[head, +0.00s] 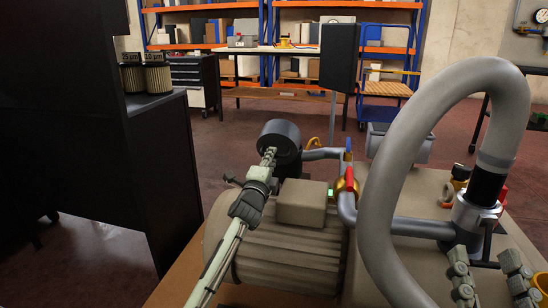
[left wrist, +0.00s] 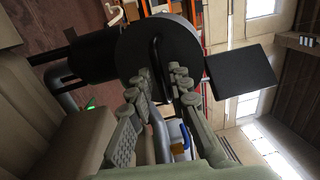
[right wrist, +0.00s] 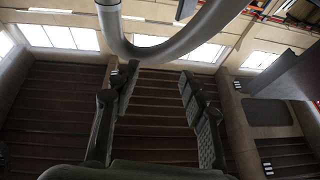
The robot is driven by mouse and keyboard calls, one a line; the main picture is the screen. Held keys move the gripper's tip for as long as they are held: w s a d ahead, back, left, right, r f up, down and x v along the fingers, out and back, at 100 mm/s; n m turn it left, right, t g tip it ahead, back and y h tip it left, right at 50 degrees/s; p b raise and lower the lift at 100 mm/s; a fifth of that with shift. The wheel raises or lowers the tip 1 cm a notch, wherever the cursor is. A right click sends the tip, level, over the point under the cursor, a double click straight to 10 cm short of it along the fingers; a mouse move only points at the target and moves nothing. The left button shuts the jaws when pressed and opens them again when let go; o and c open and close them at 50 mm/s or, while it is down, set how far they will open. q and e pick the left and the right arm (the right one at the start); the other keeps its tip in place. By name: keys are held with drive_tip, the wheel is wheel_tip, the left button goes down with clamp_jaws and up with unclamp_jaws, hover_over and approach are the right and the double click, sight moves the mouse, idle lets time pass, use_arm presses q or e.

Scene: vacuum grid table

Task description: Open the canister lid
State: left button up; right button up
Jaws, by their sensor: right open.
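The canister (head: 287,150) is a dark grey cylinder on the pump. Its round dark lid (head: 280,133) faces my left arm. In the left wrist view the lid (left wrist: 185,45) has a thin black handle (left wrist: 156,55) across it. My left gripper (head: 269,158) is at the lid in the head view. In the left wrist view the left gripper's fingers (left wrist: 162,78) stand on either side of the handle; whether they press on it is unclear. My right gripper (head: 488,268) is open and empty at the lower right, also visible in the right wrist view (right wrist: 158,75).
A ribbed beige pump (head: 290,255) with a box on top fills the front middle. A thick grey hose (head: 385,190) arches at the right. A red-handled valve (head: 349,180) sits right of the canister. A black cabinet (head: 160,160) with two filter cartridges stands left.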

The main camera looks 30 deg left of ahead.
sight(278, 147)
use_arm(q)
drive_tip(key=shift+x, duration=1.15)
drive_tip(key=shift+c, duration=0.3)
clamp_jaws()
